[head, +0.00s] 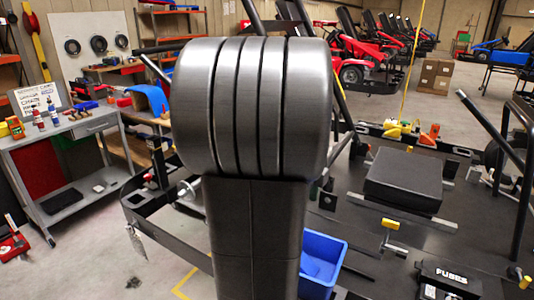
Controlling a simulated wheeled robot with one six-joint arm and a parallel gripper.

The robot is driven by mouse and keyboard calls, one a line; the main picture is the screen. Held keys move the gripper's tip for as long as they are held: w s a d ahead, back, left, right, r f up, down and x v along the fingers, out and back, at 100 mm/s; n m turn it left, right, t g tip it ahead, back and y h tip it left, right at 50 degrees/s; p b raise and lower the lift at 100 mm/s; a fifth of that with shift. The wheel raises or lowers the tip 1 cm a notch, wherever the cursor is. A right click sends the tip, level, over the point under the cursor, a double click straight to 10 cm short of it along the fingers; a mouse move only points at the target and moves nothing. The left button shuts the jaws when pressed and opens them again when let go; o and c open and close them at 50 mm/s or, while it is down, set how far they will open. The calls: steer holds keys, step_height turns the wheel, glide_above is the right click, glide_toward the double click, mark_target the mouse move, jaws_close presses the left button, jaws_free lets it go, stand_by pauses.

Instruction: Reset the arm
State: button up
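A thick dark grey link of my arm (252,190) stands upright in the middle of the head view, with a wide rounded, grooved joint at its top. It fills the centre from near the top edge to the bottom edge. My gripper and the rest of the arm are not visible in this view, so I cannot see whether the gripper holds anything. The arm link hides part of the kart stand behind it.
A black kart stand (350,235) with bars spans the centre and right, bearing a black block (403,180) and a FUSES box (447,280). A blue bin (322,262) is right of my arm.

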step_height(320, 180, down, 14)
steer(key=shift+r+p, duration=0.15)
steer(key=shift+p, duration=0.15)
step_height(320, 180, up, 4)
steer(key=p, duration=0.3)
steer(key=shift+r, duration=0.2)
steer(key=shift+f, duration=0.15)
